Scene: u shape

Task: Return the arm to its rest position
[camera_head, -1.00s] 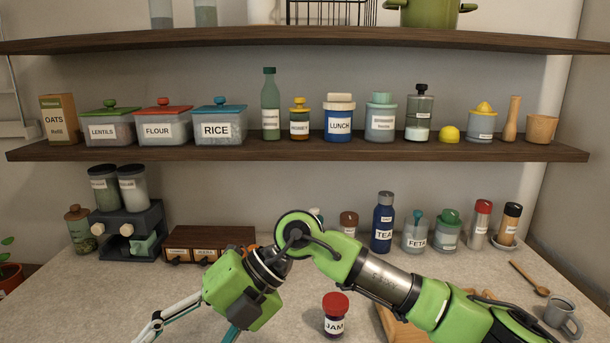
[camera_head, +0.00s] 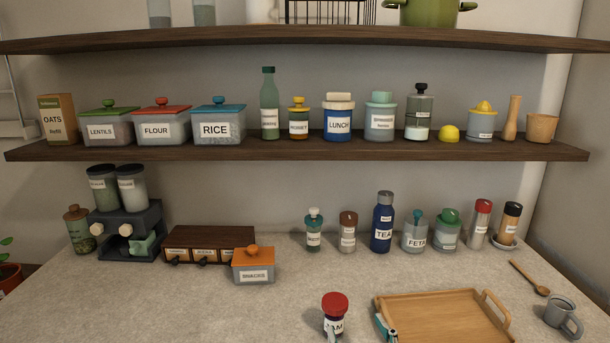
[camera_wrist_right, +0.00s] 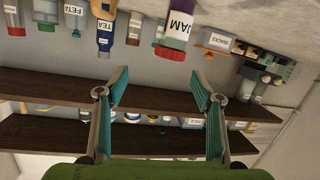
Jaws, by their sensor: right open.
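My right gripper (camera_head: 361,332) shows only as fingertips at the bottom edge of the head view, one in front of the jam jar's label and a teal one beside the tray's left edge. In the right wrist view my right gripper (camera_wrist_right: 159,85) is open, with nothing between its teal-padded fingers. The jam jar (camera_head: 335,309) with a red lid stands on the counter. It also shows upside down in the right wrist view (camera_wrist_right: 178,28), beyond the fingers. My left gripper is in neither view.
A wooden tray (camera_head: 440,312) lies right of the jam jar. An orange-lidded snacks container (camera_head: 254,271) stands in front of the drawer box (camera_head: 210,238). Several jars and a blue tea bottle (camera_head: 382,228) line the back. The left front counter is clear.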

